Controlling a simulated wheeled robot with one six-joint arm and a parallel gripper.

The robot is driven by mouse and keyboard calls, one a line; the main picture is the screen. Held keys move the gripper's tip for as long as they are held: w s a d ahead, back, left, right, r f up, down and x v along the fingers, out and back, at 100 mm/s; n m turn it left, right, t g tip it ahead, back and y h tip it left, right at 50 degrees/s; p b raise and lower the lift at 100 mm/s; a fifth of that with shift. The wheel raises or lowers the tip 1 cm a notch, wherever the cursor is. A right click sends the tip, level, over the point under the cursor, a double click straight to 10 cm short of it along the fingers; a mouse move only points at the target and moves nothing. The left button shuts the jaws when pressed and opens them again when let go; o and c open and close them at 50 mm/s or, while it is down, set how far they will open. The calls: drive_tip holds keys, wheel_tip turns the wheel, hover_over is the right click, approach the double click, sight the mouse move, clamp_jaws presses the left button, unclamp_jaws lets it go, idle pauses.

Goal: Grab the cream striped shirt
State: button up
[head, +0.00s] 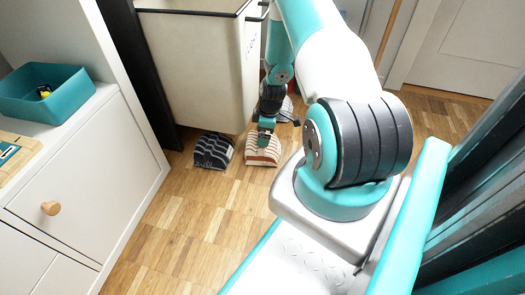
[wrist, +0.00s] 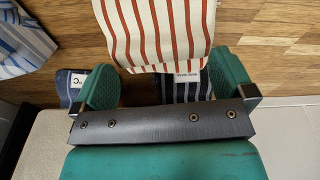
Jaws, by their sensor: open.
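The cream striped shirt (head: 263,152), with red-brown stripes, lies folded on the wooden floor. In the wrist view the cream striped shirt (wrist: 160,30) fills the top middle, its near edge between the fingertips. My gripper (head: 267,132) is over the far end of the shirt in the head view and hides part of it. In the wrist view my gripper (wrist: 165,78) is open, with one teal finger on each side. I cannot tell if the fingers touch the cloth.
A dark striped folded cloth (head: 213,151) lies left of the shirt. Another dark striped cloth (wrist: 183,88) shows below the shirt's edge. A blue-and-white striped cloth (wrist: 22,42) is at upper left. A cream bin (head: 195,70) stands behind; a white cabinet (head: 95,180) is left.

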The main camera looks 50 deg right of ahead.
drive_tip(key=f, duration=0.1)
drive_tip(key=f+b, duration=0.1)
drive_tip(key=f, duration=0.1)
drive_tip(key=shift+w+a+f+b, duration=0.15)
drive_tip(key=shift+w+f+b, duration=0.1)
drive_tip(key=shift+f+b, duration=0.1)
drive_tip(key=shift+r, duration=0.1)
drive_tip(key=c, duration=1.4)
drive_tip(key=shift+s, duration=0.1)
